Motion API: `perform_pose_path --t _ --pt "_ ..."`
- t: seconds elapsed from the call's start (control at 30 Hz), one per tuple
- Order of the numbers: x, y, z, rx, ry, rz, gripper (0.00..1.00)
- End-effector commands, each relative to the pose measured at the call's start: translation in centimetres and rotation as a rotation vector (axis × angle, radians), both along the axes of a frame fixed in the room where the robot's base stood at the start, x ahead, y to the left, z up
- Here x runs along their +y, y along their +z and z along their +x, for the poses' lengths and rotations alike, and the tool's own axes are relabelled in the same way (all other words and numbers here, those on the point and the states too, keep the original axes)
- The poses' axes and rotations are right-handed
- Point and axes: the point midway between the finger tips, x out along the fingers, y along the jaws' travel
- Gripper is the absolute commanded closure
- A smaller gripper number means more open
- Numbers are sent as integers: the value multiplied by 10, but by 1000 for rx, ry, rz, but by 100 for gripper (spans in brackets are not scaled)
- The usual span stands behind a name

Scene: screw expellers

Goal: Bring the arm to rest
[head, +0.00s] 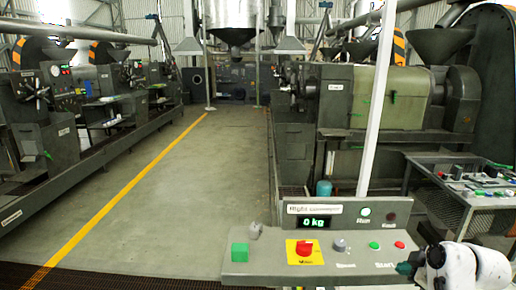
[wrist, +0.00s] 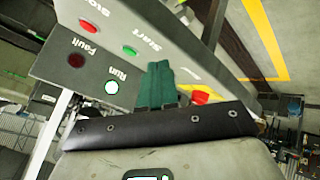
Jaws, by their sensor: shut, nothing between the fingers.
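My arm, white, reaches in at the lower right of the head view. My gripper (head: 404,268), with dark green fingers, is just in front of the right end of the grey control panel (head: 270,270). In the wrist view my gripper (wrist: 157,68) is shut and empty, its fingers pointing toward the panel face. The green Start button (wrist: 130,50) is close to the left of the fingertips in that view. I cannot tell whether the fingers touch the panel.
The panel carries a red knob (head: 304,249) on a yellow plate, a grey button (head: 340,244), a red button (head: 399,245), a green block (head: 240,252) and a 0 kg display (head: 314,222). The Run lamp (head: 365,212) is lit. A cluttered bench (head: 425,180) stands right; the aisle floor is clear.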

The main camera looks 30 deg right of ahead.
Motion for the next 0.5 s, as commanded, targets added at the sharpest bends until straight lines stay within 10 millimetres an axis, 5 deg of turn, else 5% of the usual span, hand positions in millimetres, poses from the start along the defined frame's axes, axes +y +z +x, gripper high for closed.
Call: perform_pose_path --t 0.27,0.5 --pt "58 -37 2 62 -24 111 100" --pt "144 -86 -13 179 -84 251 100"
